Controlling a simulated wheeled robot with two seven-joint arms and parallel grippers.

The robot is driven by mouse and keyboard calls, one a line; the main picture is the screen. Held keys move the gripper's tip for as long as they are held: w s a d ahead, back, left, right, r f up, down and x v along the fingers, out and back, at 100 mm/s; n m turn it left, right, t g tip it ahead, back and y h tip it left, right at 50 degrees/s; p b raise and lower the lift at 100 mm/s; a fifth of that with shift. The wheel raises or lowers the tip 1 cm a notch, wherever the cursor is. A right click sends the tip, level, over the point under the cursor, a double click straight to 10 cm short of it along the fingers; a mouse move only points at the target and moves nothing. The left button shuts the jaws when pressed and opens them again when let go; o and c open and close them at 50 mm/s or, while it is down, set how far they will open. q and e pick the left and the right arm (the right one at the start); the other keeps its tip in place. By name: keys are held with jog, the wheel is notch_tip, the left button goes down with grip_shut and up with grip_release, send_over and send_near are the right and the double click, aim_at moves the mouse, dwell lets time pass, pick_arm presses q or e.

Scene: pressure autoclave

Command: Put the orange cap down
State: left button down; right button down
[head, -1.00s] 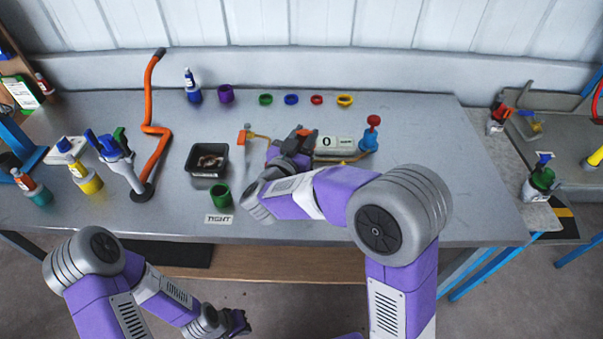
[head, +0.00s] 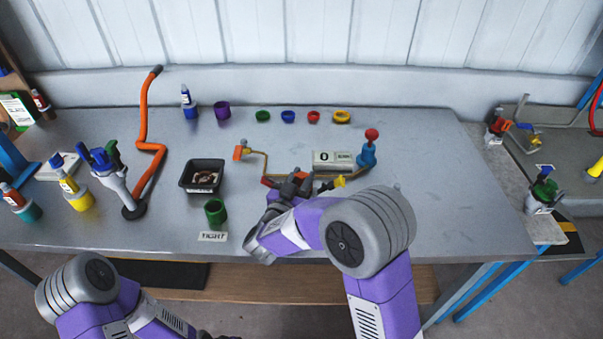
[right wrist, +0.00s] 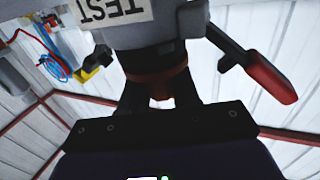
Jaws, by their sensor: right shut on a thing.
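In the right wrist view, an orange-brown round piece, which looks like the orange cap (right wrist: 155,86), sits between the dark fingers of my right gripper (right wrist: 158,97). It is in shadow, directly below a grey body labelled TEST (right wrist: 115,10); I cannot tell whether they are joined. In the head view my right gripper (head: 290,183) is at the front of the pipework, and the cap is hidden there. Levers with a red grip (right wrist: 272,80) and a yellow grip (right wrist: 98,60) flank it. My left gripper is out of view below the frame.
The bench (head: 430,220) is clear at front right. A black tray (head: 183,185) and a green cup (head: 215,212) stand left of my gripper. Behind it are a display reading 0 (head: 325,158) and a blue fitting with a red knob (head: 367,153).

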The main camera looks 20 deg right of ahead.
jog(key=shift+f, duration=0.25)
jog(key=c, duration=0.8)
grip_release()
